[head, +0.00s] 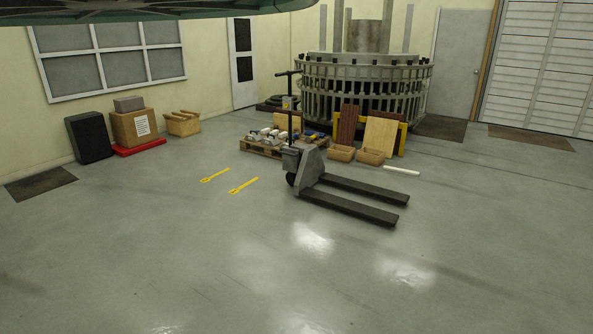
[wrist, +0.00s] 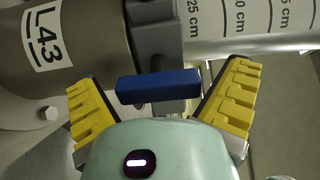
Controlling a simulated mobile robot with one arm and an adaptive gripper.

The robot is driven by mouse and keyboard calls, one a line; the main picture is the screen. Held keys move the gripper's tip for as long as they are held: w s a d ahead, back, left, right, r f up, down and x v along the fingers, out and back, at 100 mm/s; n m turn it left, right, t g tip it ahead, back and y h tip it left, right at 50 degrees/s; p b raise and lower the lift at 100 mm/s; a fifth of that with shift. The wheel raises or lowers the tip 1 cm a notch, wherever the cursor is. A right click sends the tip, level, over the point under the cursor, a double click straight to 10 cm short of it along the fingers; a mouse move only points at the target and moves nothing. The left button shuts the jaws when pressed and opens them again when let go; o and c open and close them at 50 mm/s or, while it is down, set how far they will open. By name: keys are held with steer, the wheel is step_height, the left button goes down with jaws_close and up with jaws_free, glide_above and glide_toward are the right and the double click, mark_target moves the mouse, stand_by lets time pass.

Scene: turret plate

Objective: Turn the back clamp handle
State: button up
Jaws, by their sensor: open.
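A blue bar-shaped handle (wrist: 158,86) lies across the middle of the wrist view, in front of a dark grey clamp block (wrist: 158,40). My gripper (wrist: 161,77) has yellow ridged fingers spread wide, one on each side of the handle. The bar sits between them, with a gap at its left end; its right end is close to the right finger, and I cannot tell if they touch. Whether this is the back clamp is not clear from the wrist view. I cannot make out the handle or my gripper in the head view.
A grey cylinder labelled L43 (wrist: 45,35) and a white scale marked in cm (wrist: 245,22) flank the clamp. In the head view, a pallet jack (head: 345,190) stands mid-floor near a loaded pallet (head: 262,150) and a large round grey structure (head: 365,80). The front floor is clear.

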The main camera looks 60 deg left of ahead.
steer(key=v, duration=1.2)
steer(key=shift+a, duration=0.1)
